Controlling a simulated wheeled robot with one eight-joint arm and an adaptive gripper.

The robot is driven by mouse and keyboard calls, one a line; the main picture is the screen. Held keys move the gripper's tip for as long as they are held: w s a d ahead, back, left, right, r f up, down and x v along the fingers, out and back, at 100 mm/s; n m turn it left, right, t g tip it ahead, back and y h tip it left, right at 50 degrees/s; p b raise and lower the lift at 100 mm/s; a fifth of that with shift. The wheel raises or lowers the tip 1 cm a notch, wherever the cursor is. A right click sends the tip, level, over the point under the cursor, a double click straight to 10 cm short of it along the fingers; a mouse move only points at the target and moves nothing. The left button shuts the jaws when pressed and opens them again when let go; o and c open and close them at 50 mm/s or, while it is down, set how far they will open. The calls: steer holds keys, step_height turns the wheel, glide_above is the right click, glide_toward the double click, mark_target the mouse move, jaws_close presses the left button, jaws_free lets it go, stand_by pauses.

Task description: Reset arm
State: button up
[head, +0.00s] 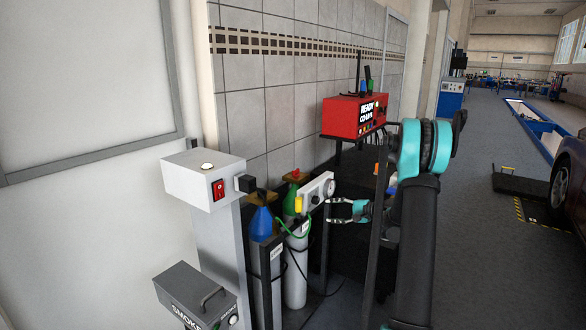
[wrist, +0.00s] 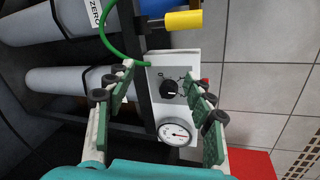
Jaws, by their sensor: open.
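My gripper (head: 343,210) is open and empty in the head view, to the right of a white gauge panel (head: 318,190). My teal and black arm reaches in from the right. In the wrist view my gripper's two green-padded fingers (wrist: 160,105) are spread, with the white panel (wrist: 187,68) between and beyond them. A black knob (wrist: 170,89) and a round gauge (wrist: 176,131) on the panel show between the fingers. I cannot see the fingers touching the knob or the panel.
Gas cylinders stand below the panel, one with a blue top (head: 262,222). A green hose (wrist: 107,40) runs to the panel. A grey box with a red switch (head: 218,189) stands at left. A red machine (head: 354,115) stands behind. The floor at right (head: 470,260) is partly open.

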steer(key=s+a+r+n+g+h, duration=0.1)
steer(key=s+a+n+h, duration=0.1)
steer(key=s, duration=0.3)
steer(key=s+a+r+n+g+h, duration=0.1)
steer(key=s+a, duration=0.2)
steer(key=s, duration=0.3)
steer(key=s+d+f+n+h, duration=0.1)
steer(key=s+f+n+h, duration=0.1)
steer(key=s, duration=0.8)
steer(key=s+d+f+n+g+h, duration=0.1)
steer(key=s+d+f+n+h, duration=0.1)
steer(key=s, duration=0.9)
steer(key=s+d+f+n+g+h, duration=0.1)
steer(key=s+h, duration=0.4)
steer(key=s, duration=0.5)
steer(key=d+f+n, duration=0.1)
steer(key=n, duration=0.1)
steer(key=shift+s+d+n, duration=0.2)
steer(key=shift+s+n, duration=0.15)
steer(key=shift+n, duration=0.05)
